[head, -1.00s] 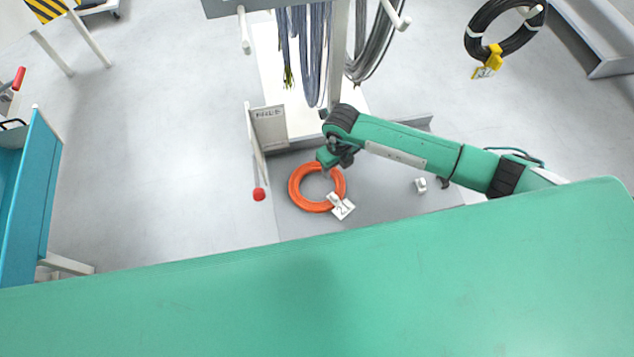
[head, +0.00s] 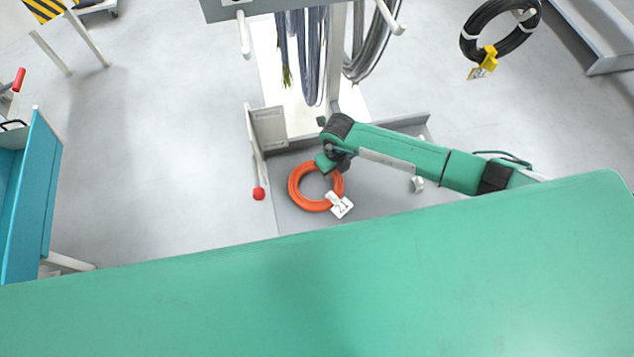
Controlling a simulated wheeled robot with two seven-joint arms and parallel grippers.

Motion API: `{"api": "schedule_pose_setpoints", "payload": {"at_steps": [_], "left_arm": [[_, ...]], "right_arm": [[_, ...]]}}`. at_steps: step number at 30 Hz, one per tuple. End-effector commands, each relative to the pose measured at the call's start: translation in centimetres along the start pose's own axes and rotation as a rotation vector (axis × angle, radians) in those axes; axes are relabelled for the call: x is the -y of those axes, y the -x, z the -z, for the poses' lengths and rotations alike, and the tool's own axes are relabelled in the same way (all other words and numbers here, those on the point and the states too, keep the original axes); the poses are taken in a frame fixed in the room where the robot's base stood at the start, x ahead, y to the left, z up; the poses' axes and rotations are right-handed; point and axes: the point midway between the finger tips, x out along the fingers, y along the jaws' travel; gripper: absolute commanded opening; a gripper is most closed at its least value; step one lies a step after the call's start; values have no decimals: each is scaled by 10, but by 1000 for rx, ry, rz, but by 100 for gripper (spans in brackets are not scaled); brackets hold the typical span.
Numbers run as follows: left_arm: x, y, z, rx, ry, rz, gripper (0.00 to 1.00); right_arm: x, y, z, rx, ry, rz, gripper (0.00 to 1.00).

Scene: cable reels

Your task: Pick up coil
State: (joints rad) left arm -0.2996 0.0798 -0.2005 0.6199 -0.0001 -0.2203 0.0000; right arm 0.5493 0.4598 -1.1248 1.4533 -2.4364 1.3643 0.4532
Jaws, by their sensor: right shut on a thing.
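An orange coil (head: 297,191) with a white tag (head: 341,206) marked 21 is in the middle of the head view, over the grey base plate of a stand. My right gripper (head: 327,168) is at the coil's upper right edge, shut on it. The fingertips are mostly hidden by the green wrist. I cannot tell whether the coil touches the plate. My left gripper is not in view.
The grey base plate (head: 390,202) has a low raised rim and a small white block (head: 417,184). Grey cables (head: 312,60) hang from the stand above. A black coil (head: 484,48) hangs at the upper right.

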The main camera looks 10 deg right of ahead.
Motion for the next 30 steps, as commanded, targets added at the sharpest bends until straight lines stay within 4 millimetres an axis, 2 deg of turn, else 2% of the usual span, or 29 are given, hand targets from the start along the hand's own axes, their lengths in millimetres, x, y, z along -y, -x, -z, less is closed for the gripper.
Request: {"api": "schedule_pose_setpoints", "payload": {"at_steps": [8, 14, 17, 24, 30], "left_arm": [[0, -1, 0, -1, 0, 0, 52], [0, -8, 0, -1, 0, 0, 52], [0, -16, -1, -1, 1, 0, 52], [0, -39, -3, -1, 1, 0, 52], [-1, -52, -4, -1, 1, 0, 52]], "right_arm": [[0, 4, -1, 3, 0, -1, 0], [1, 23, -2, 6, 0, 0, 0], [1, 42, -2, 6, 1, 0, 0], [1, 113, -2, 9, 2, 1, 0], [0, 164, -2, 7, 2, 0, 0]]}}
